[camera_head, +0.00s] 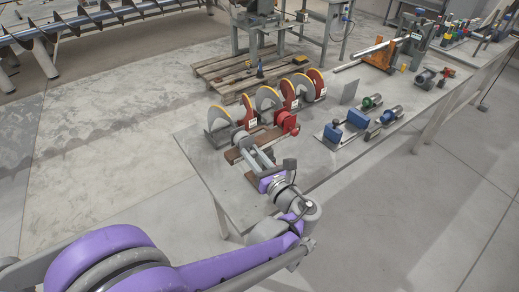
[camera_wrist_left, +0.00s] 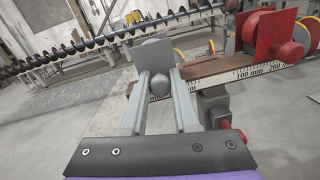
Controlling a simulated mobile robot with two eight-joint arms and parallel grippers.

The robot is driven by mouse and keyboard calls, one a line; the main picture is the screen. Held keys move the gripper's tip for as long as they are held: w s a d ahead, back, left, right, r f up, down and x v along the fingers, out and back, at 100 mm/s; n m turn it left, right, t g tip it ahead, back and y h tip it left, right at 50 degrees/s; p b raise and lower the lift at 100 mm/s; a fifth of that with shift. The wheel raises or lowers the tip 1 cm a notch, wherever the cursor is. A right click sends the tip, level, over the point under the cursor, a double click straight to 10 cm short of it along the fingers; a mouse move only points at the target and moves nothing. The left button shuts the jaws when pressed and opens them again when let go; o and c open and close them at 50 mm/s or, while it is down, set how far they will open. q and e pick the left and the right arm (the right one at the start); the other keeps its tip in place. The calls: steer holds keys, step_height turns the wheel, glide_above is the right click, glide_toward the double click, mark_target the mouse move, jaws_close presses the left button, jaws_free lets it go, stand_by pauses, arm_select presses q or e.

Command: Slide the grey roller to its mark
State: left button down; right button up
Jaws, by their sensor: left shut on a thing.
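The grey roller shows in the left wrist view as a flat grey plate (camera_wrist_left: 150,57) with a round grey knob (camera_wrist_left: 158,84) in front of it. In the head view the grey roller (camera_head: 238,135) is at the near left end of the brown rail, partly hidden by my gripper. My left gripper (camera_wrist_left: 160,77) has one finger on each side of the knob and is shut on it; it also shows in the head view (camera_head: 246,146). A white scale (camera_wrist_left: 245,72) with millimetre numbers runs along the rail. I cannot make out the mark. My right gripper is not in view.
A red roller (camera_head: 286,122) sits on the same rail, right of the grey one; it is large in the wrist view (camera_wrist_left: 271,35). Auger pieces with yellow edges (camera_head: 268,98) stand behind. Blue blocks (camera_head: 333,132) and motors lie to the right. The table front (camera_head: 245,205) is clear.

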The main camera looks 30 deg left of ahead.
arm_select(q)
steer(key=c, duration=0.7)
jaws_free()
steer(key=shift+o, duration=0.2)
steer(key=shift+d, duration=0.15)
steer(key=v, duration=1)
steer(key=shift+d, duration=0.25)
steer(key=shift+s, duration=0.1)
